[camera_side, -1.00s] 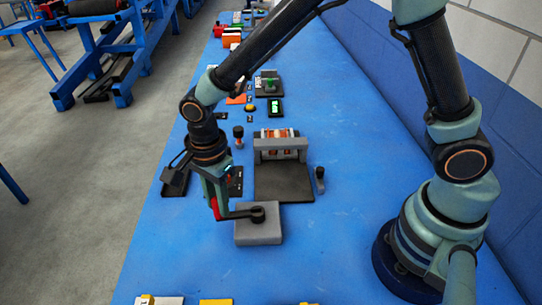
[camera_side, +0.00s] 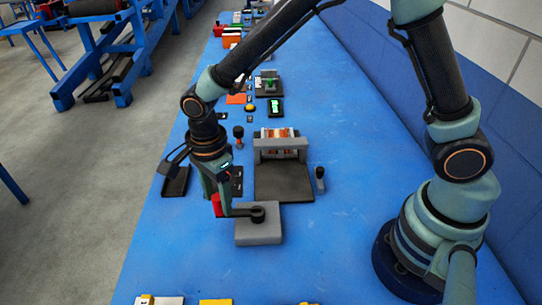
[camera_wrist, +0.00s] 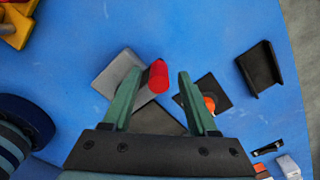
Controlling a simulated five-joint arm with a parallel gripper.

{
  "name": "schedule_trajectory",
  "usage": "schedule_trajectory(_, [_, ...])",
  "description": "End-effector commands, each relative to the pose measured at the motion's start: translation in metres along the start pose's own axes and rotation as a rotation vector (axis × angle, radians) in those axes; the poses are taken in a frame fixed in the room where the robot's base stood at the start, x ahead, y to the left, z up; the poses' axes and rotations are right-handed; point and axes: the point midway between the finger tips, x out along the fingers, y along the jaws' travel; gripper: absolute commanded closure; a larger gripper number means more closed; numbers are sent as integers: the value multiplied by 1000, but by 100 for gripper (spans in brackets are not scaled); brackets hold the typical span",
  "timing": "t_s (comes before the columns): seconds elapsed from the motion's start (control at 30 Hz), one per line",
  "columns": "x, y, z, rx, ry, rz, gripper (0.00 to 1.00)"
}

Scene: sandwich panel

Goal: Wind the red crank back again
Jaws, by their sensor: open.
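The crank's grey base block (camera_side: 258,230) sits on the blue bench, with a black hub and a black arm (camera_side: 240,212) pointing left in the side view. Its red handle (camera_side: 216,204) stands at the arm's outer end. My gripper (camera_side: 223,203) is down at the handle, fingers pointing down. In the wrist view the red handle (camera_wrist: 158,76) shows between the open fingers of my gripper (camera_wrist: 159,82), nearer the left finger. Whether that finger touches it I cannot tell. The grey base (camera_wrist: 112,72) is partly hidden behind the left finger there.
A dark plate with a grey roller frame (camera_side: 282,180) stands just behind the crank. A small black knob post (camera_side: 320,180) is to its right. A black tray (camera_side: 175,182) lies left of my gripper. Yellow parts (camera_side: 215,302) lie at the front edge. The bench right of the crank is clear.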

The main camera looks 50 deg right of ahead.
Motion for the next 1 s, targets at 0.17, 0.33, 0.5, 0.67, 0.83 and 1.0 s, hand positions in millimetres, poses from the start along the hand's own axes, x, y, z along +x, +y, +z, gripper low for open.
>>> schedule_trajectory(0.17, [-10,0,1,-1,-1,-2,41])
schedule_trajectory(0.33, [-40,-1,1,-1,-3,-6,41])
schedule_trajectory(0.5, [-76,-1,1,0,-3,-5,41])
schedule_trajectory(0.67, [-102,-1,0,0,-2,-4,41])
schedule_trajectory(0.83, [-118,0,0,1,-1,-2,41])
schedule_trajectory(1.0, [-122,0,0,1,0,0,41])
